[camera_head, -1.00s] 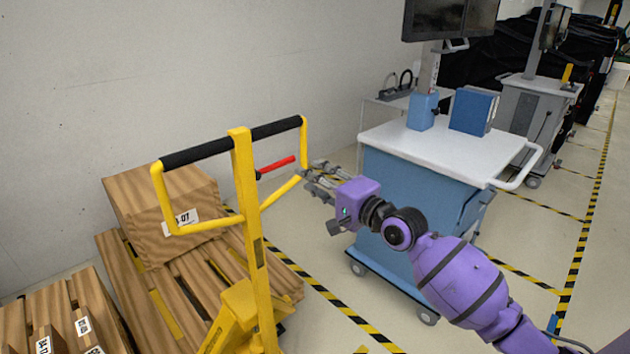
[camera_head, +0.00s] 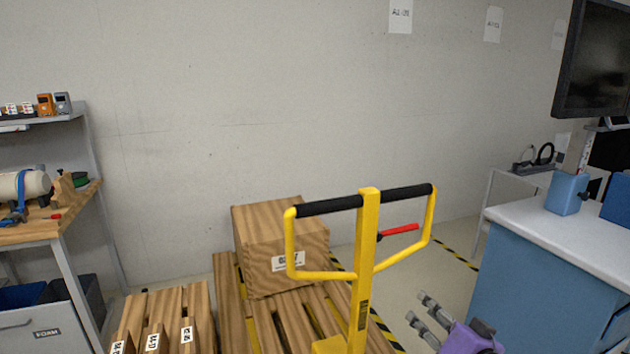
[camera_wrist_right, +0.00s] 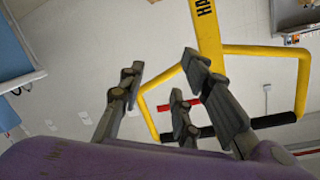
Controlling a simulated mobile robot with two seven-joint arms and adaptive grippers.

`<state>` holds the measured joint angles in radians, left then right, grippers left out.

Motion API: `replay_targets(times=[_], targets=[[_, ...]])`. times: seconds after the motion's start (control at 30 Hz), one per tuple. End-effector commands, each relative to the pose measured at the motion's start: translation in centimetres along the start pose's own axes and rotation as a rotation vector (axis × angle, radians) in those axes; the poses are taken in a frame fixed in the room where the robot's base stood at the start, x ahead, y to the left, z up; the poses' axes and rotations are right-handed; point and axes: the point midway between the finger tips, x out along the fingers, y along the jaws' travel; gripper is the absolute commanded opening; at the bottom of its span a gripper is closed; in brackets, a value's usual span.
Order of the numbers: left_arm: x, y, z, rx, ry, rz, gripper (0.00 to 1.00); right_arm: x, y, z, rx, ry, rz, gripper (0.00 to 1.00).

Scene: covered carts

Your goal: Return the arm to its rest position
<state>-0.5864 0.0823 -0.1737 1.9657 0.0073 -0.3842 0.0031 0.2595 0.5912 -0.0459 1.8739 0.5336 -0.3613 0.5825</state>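My right gripper (camera_head: 417,308) is at the lower right in the head view, with purple housing and grey fingers. It is open and empty, to the right of and below the pallet jack's yellow handle (camera_head: 367,240), apart from it. In the right wrist view the gripper's fingers (camera_wrist_right: 160,78) are spread with nothing between them. The yellow handle with its black grips (camera_wrist_right: 210,45) shows behind the fingers there. Most of the right arm is out of the head view. My left gripper is not in view.
A wooden box (camera_head: 285,240) sits on a pallet (camera_head: 228,300) behind the handle. A blue cart with a white top (camera_head: 590,240) stands to the right. A workbench (camera_head: 45,228) stands at the left. Striped floor shows between handle and cart.

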Motion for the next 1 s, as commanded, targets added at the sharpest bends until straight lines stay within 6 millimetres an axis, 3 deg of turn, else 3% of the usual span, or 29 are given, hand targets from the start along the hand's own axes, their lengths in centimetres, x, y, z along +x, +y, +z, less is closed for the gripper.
replay_targets(times=[0.03,0.2,0.4,0.5,0.6,0.7,0.83,1.0], targets=[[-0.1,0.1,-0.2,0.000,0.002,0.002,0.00,-1.5,0.8,3.4,-0.080,-0.032,0.034,0.31],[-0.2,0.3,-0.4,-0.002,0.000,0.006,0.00,-7.5,3.2,14.4,-0.349,-0.165,0.135,0.31],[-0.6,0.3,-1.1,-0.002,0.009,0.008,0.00,-17.3,4.1,26.1,-0.525,-0.353,0.228,0.31],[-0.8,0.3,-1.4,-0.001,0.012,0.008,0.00,-22.4,3.8,30.8,-0.524,-0.438,0.274,0.31],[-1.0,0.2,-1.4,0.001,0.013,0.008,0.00,-26.8,3.2,34.2,-0.472,-0.503,0.316,0.31],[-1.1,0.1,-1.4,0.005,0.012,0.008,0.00,-30.0,2.8,36.5,-0.421,-0.547,0.347,0.31],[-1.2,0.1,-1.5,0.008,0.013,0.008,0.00,-32.0,2.9,37.6,-0.398,-0.576,0.368,0.31],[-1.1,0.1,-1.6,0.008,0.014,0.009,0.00,-32.4,3.0,37.8,-0.397,-0.582,0.370,0.31]])
